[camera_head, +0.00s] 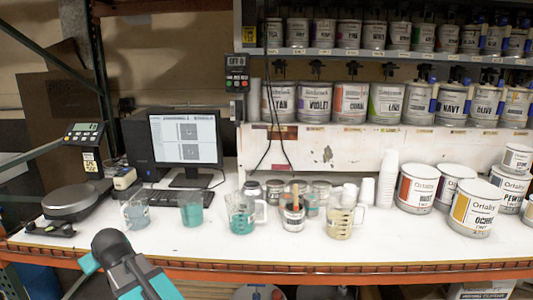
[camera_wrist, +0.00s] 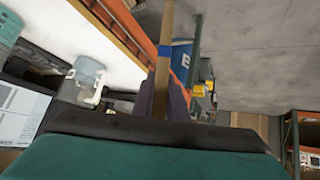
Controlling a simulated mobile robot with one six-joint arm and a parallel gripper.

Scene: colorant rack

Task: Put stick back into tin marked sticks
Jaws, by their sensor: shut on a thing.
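The stick runs away from between the dark fingers toward the top of the view, past the orange bench edge. In the head view, only part of my arm shows at the lower left; the gripper and stick cannot be made out there. A small tin (camera_head: 293,217) with a pale label and something reddish-brown standing in it is at the middle front of the bench. Its lettering is too small to read.
Jugs stand along the bench: a grey-blue one (camera_head: 136,212), teal ones (camera_head: 191,210) (camera_head: 241,214) and a cream one (camera_head: 339,222). White cup stacks (camera_head: 387,180) and large paint tins (camera_head: 475,208) fill the right. A scale (camera_head: 76,201) and monitor (camera_head: 186,137) stand left.

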